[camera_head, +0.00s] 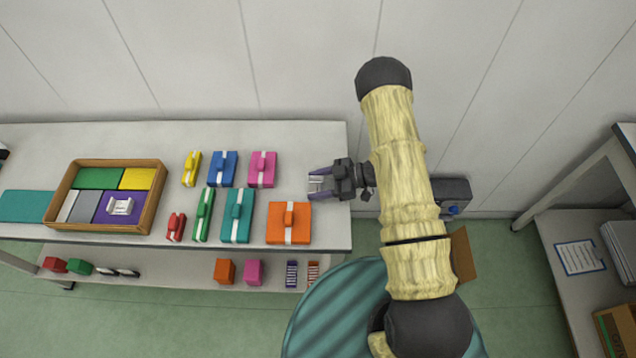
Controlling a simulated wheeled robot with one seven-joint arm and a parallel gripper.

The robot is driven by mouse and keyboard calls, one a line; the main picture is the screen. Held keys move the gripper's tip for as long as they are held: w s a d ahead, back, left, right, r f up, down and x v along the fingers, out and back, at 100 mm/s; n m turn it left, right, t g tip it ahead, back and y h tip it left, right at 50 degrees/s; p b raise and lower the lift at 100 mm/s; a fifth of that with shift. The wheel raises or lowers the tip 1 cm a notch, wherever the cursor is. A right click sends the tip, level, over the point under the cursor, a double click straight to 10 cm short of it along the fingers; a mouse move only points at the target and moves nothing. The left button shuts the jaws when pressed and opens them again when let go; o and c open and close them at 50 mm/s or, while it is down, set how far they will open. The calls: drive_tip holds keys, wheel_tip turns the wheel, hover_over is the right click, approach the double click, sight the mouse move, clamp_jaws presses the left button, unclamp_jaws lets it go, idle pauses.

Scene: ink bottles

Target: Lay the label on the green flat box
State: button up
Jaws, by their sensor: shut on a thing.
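My gripper (319,184) is over the right part of the table, its fingers pointing left. It is shut on a small whitish label (316,183), whose details are too small to read. The green flat box (98,178) lies in the back left of a brown tray, far to the left of my gripper. Its top looks bare. A similar white piece (120,206) lies on the purple flat box (130,214) in the same tray.
The brown tray (159,196) also holds yellow, grey and white flat pieces. Several coloured blocks with white bands, such as the teal one (237,224) and orange one (274,222), stand between tray and gripper. A teal mat (24,206) lies left of the tray. A wall stands behind.

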drive_tip(key=shift+a+f, duration=0.1)
drive_tip(key=shift+f, duration=0.25)
drive_tip(key=o, duration=1)
drive_tip(key=shift+c, duration=0.2)
drive_tip(key=shift+r, duration=0.1)
drive_tip(key=shift+r, duration=0.2)
drive_tip(key=b+v, duration=0.2)
drive_tip(key=v, duration=1)
drive_tip(key=shift+f, duration=0.15)
